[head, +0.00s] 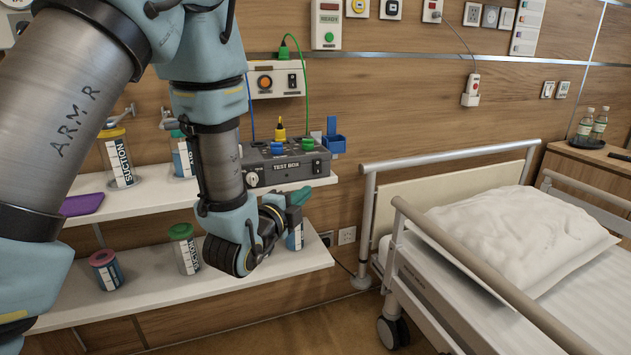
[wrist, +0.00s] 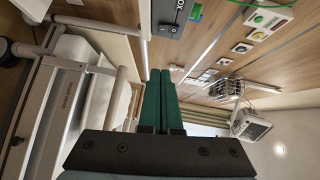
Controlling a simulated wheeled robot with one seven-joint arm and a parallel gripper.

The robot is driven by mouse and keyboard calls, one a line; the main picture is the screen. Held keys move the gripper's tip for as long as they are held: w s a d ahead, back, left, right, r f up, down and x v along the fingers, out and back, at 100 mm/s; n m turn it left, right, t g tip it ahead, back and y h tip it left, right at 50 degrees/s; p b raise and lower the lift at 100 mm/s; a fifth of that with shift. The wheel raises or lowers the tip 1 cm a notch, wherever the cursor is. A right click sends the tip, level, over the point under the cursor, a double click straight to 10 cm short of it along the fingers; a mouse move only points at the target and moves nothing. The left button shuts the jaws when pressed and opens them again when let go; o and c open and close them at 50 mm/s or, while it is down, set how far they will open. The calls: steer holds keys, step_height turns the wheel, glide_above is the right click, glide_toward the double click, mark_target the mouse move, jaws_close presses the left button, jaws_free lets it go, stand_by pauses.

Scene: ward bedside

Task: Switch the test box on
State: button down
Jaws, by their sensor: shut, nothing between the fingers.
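The test box (head: 290,175) is a dark grey box on the upper wall shelf, labelled TEST BOX. It has a pale round dial on its front left, a small dark fitting on its front right, and blue, yellow and green plugs on top. My gripper (head: 302,196) is in front of and below the box, apart from it; its dark green fingers (wrist: 160,75) are shut and empty. In the wrist view part of the test box (wrist: 174,18) shows at the top edge. My forearm covers part of the shelves. I cannot tell the switch's state.
The upper shelf (head: 140,200) and lower shelf (head: 90,308) hold suction jars. A purple tray (head: 82,204) lies at the left. A wall unit (head: 275,80) with cables hangs above the box. The bed (head: 480,240) with its rails stands at the right.

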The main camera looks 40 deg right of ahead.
steer(key=p, duration=0.3)
glide_toward(320, 172)
steer(key=s+d, duration=0.1)
steer(key=d, duration=0.4)
steer(key=shift+w+d, duration=0.25)
steer(key=shift+w, duration=0.75)
steer(key=shift+w+d+f+p, duration=0.25)
steer(key=shift+w+p, duration=0.1)
steer(key=shift+w, duration=0.15)
steer(key=shift+w+f+b, duration=0.2)
steer(key=shift+f+b, duration=0.15)
steer(key=shift+b, duration=0.85)
steer(key=shift+r, duration=0.35)
